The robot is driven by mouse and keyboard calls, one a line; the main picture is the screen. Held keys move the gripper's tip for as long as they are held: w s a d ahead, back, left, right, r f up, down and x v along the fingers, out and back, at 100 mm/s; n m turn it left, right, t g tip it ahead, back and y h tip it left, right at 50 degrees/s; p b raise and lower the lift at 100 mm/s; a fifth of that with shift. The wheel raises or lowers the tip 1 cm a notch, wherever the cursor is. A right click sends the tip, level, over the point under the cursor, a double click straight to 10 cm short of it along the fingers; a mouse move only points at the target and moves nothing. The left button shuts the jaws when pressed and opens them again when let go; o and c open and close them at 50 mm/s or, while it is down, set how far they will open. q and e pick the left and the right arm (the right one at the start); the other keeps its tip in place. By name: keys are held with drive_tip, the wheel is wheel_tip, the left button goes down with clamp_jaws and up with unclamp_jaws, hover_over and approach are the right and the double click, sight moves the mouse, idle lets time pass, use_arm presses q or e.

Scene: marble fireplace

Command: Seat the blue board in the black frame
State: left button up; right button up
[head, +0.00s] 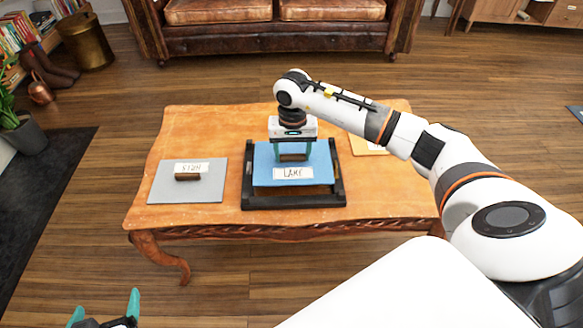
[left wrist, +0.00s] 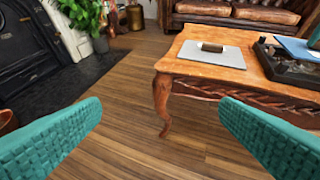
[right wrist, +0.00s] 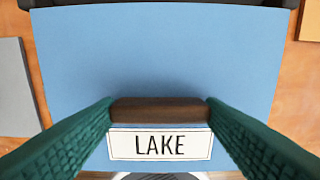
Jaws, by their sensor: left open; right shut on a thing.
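The blue board (head: 265,170), with a brown handle (right wrist: 160,112) and a white LAKE label, is over the black frame (head: 293,201) on the table. Its front edge stops short of the frame's front bar, and wood shows in the gap. It looks raised, but I cannot tell by how much. My right gripper (head: 293,153) is shut on the board's handle from above; its green fingers (right wrist: 160,108) press on both ends. My left gripper (head: 105,305) is open and empty, low in front of the table; its fingers also show in the left wrist view (left wrist: 160,112).
A grey board (head: 210,190) with a handle and label lies on the wooden table (head: 200,120), left of the frame. An orange board (head: 365,147) lies partly behind my right arm. A leather sofa (head: 230,35) stands behind. The floor before the table is clear.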

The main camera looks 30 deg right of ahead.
sight(292, 161)
wheel_tip(292, 161, down, 5)
drive_tip(key=shift+a+r+b, duration=0.1)
drive_tip(key=shift+r+b, duration=0.1)
drive_tip(key=shift+b, duration=0.3)
use_arm(q)
drive_tip(key=r+t, duration=0.1)
drive_tip(key=w+r+t, duration=0.1)
drive_tip(key=w+d+r+t+h, duration=0.1)
drive_tip(key=r, duration=0.1)
drive_tip(key=shift+w+d, duration=0.1)
drive_tip(key=shift+w, duration=0.15)
use_arm(e)
drive_tip(key=shift+f, duration=0.1)
use_arm(q)
drive_tip(key=shift+r, duration=0.15)
use_arm(e)
drive_tip(key=shift+f, duration=0.15)
drive_tip(key=o, duration=1.1)
drive_tip(key=shift+c, duration=0.2)
use_arm(q)
drive_tip(key=shift+w+r+t, duration=0.1)
drive_tip(key=shift+r+t, duration=0.2)
drive_tip(key=shift+t, duration=0.1)
